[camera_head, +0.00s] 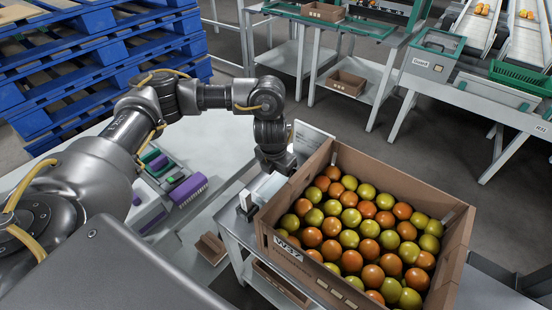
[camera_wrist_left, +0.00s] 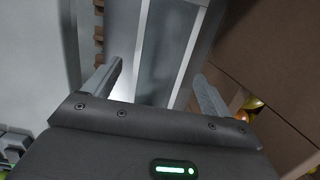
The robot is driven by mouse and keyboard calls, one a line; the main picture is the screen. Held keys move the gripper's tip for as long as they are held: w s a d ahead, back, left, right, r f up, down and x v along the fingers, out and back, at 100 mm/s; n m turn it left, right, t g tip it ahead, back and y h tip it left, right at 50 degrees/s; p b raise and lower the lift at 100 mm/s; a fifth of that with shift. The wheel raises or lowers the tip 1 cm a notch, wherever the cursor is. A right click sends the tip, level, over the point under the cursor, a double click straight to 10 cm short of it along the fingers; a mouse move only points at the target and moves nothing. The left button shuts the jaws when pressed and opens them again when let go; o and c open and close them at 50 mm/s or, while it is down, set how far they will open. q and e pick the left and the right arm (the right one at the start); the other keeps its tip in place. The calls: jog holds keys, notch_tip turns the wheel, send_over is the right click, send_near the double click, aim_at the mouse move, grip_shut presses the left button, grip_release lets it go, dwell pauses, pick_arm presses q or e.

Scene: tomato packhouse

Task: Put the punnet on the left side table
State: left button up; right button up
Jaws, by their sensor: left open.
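I cannot make out a punnet for certain in either view. The pale left side table (camera_head: 215,135) lies under and beyond my left arm in the head view. My left gripper (camera_head: 277,167) points down beside the left wall of the tomato box, at the gap between that table and the box's stand. In the wrist view its two fingers (camera_wrist_left: 158,80) are apart, with nothing seen held between them. A grey metal strip with a darker panel lies below them. My right gripper is in neither view.
A cardboard box (camera_head: 456,245) of red and green tomatoes stands right of my gripper; its wall also shows in the wrist view (camera_wrist_left: 268,65). Purple and green items (camera_head: 187,190) lie on the left table. Blue pallets (camera_head: 110,50) stand behind. A small pale block (camera_head: 246,200) stands near the box.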

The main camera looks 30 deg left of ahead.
aim_at(275, 192)
pick_arm(q)
notch_tip(275, 192, up, 8)
jog(key=s+p, duration=0.1)
jog(key=shift+s, duration=0.15)
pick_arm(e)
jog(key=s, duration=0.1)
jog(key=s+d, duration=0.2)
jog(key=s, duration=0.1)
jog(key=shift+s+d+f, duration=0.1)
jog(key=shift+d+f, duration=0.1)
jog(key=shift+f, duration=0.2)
pick_arm(q)
jog(key=shift+r, duration=0.15)
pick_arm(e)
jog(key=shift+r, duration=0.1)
